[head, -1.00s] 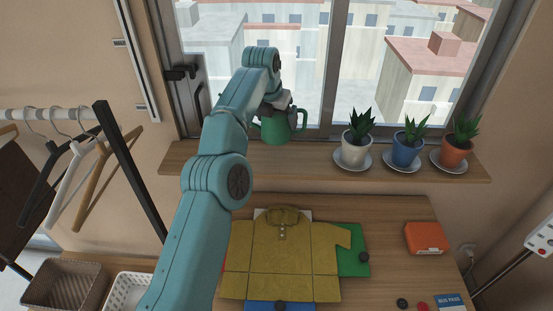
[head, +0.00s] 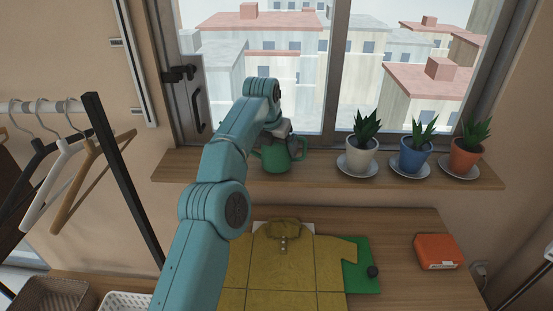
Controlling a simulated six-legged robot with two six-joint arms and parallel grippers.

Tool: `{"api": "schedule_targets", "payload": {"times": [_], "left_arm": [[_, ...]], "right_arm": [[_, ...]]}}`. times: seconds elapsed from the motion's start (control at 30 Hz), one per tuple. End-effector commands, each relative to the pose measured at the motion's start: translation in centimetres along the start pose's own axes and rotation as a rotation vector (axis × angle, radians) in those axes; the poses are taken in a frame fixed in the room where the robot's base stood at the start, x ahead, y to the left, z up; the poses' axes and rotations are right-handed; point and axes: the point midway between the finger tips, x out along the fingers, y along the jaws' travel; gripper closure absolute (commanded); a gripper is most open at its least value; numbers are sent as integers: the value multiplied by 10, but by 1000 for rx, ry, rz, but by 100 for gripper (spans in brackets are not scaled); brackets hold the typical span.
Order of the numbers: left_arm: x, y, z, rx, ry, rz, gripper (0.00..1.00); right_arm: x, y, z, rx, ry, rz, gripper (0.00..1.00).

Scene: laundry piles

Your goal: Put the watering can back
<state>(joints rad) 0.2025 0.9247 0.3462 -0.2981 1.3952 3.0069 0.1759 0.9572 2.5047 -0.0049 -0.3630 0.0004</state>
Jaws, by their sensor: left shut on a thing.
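The green watering can (head: 278,161) is at the window sill (head: 330,175), left of the potted plants. My left arm reaches up from the bottom of the head view, and my left gripper (head: 277,132) is shut on the watering can from above. The gripper's fingertips are partly hidden by the arm. My right gripper is not in view.
Plants in white (head: 361,155), blue (head: 416,154) and red (head: 466,153) pots stand on saucers along the sill. Below, a folded yellow shirt (head: 285,270) and an orange box (head: 436,250) lie on the table. Hangers (head: 90,180) hang at the left. The sill between can and white pot is clear.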

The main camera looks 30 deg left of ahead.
Motion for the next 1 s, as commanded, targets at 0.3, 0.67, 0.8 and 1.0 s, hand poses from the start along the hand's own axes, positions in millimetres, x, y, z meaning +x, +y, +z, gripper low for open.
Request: {"api": "schedule_targets", "payload": {"times": [0.3, 0.67, 0.8, 1.0], "left_arm": [[13, 0, -6, 0, 4, 0, 1], [13, 0, -6, 0, -2, 0, 0], [-18, 0, -5, 0, -4, 1, 0], [-76, 0, -4, -1, -5, 1, 0]], "right_arm": [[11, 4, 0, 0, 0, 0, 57], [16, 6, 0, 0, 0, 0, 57], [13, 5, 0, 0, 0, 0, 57], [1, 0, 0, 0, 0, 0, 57]]}}
